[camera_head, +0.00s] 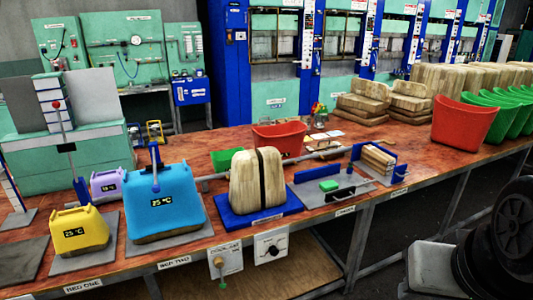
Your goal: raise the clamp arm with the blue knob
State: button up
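A blue upright piece with a rounded lower end (155,168) stands at the top of the blue 25 °C container (170,215), left of the middle of the bench. It is the only blue knob-like part I can make out, and I cannot tell for sure that it is the clamp arm's knob. A thin grey bar (215,178) runs to the right from behind the blue container toward the wood block. Its joint with the blue piece is too small to make out. A part of my dark arm shows at the lower right. My gripper's fingers do not show.
The brown bench (120,262) holds a yellow container (78,230), a purple one (107,184) and a banded wood block (257,180) on a blue base. A red-knobbed stand (58,106) rises at left. Floor in front of the bench is open.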

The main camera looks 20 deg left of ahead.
aim_at(155, 188)
jog(key=u, duration=1.6)
jog(key=i+z, duration=0.25)
jog(key=i, duration=1.2)
